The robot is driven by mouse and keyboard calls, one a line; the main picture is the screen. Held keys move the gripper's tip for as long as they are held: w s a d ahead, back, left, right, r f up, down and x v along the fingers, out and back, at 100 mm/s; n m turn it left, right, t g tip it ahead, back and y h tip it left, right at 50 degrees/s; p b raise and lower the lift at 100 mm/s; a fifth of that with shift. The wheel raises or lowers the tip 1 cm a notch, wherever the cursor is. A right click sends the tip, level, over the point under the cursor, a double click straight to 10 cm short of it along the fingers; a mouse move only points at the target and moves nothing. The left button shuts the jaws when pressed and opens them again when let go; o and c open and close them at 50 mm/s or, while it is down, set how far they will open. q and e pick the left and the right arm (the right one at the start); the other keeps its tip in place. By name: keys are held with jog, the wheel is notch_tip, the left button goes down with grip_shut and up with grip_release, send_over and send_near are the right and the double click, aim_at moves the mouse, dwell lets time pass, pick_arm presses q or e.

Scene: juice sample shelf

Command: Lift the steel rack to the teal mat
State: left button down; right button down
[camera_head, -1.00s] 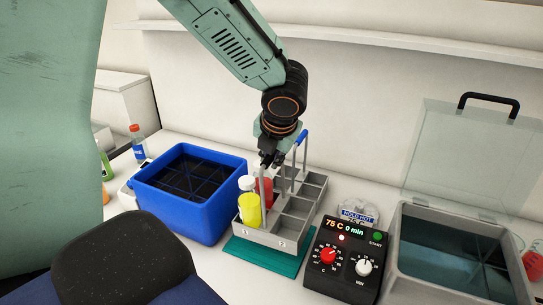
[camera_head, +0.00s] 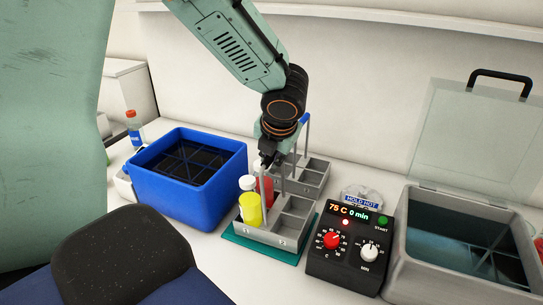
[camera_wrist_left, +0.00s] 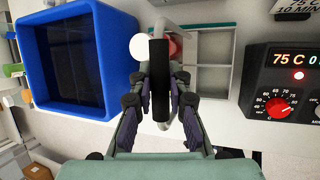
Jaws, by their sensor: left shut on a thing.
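The steel rack (camera_head: 266,236) is a grey open-topped tray with square compartments, numbered on its front. It stands upright over the teal mat (camera_head: 246,247), whose edge shows along its front and left; whether it touches cannot be fully told. A yellow bottle (camera_head: 249,209) with a white cap and a red bottle (camera_head: 265,187) sit in its left compartments. My left gripper (camera_head: 268,158) is shut on the rack's handle from above. In the left wrist view the dark handle grip (camera_wrist_left: 160,80) lies between the fingers. My right gripper is not in view.
A second grey rack (camera_head: 313,175) with a blue handle stands close behind. A blue bin (camera_head: 193,195) is at left, a black control box (camera_head: 345,262) at right, and a lidded water bath (camera_head: 400,255) beyond it. A red-capped bottle (camera_head: 134,128) stands back left.

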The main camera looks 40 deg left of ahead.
pick_arm(q)
jog(key=shift+d, duration=0.1)
jog(key=shift+f, duration=0.1)
dwell(0.6)
jog(key=c, duration=1.2)
grip_release()
jog(key=shift+s, duration=0.1)
jog(key=shift+s+d+r, duration=0.1)
jog(key=shift+d+r, duration=0.05)
jog(key=shift+r, duration=0.3)
jog(key=v, duration=0.7)
jog(key=shift+f, duration=0.1)
